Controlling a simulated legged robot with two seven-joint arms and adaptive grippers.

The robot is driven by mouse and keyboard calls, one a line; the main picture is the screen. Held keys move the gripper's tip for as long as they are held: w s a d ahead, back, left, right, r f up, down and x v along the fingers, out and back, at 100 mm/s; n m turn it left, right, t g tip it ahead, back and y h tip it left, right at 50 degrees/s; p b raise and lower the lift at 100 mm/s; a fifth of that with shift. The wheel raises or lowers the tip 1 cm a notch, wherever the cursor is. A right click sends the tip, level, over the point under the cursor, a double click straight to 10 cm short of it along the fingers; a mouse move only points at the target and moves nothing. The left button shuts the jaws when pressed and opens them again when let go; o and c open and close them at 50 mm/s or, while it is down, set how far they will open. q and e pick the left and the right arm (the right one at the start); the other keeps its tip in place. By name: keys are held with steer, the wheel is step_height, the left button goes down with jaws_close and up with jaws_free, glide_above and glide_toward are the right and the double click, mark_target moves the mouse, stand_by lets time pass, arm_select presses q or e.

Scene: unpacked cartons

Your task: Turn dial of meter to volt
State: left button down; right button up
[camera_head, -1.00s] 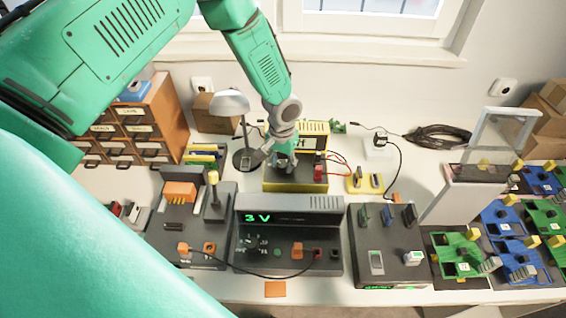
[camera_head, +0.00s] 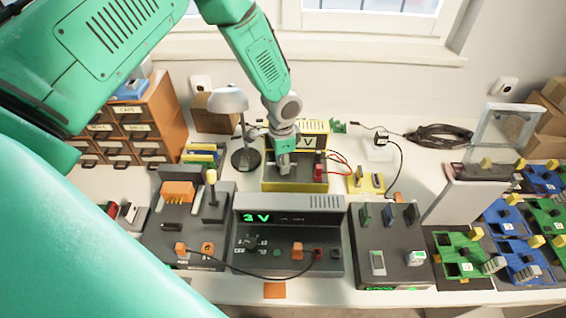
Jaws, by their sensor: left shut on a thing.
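The yellow and dark meter (camera_head: 295,186) stands on the table behind the grey 3 V unit. Its upright back part has a pale display (camera_head: 309,143) on which a letter V shows. My left gripper (camera_head: 284,168) comes down from above onto the meter's dark top face. It is shut on the dial, which its fingers and wrist hide. The dial's pointer cannot be seen. Red leads (camera_head: 338,160) run from a red plug (camera_head: 319,166) at the meter's right side. My right gripper is not in view.
The grey power unit (camera_head: 322,215) with a green 3 V readout stands in front of the meter. A lamp (camera_head: 229,101) stands close on the left. A small yellow holder (camera_head: 366,184) is on the right. Blue and green boards crowd the far right.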

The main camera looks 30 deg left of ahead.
arm_select(q)
steer(key=shift+w+a+r+m, duration=0.15)
steer(key=shift+m, duration=0.85)
steer(key=c, duration=1.2)
jaws_free()
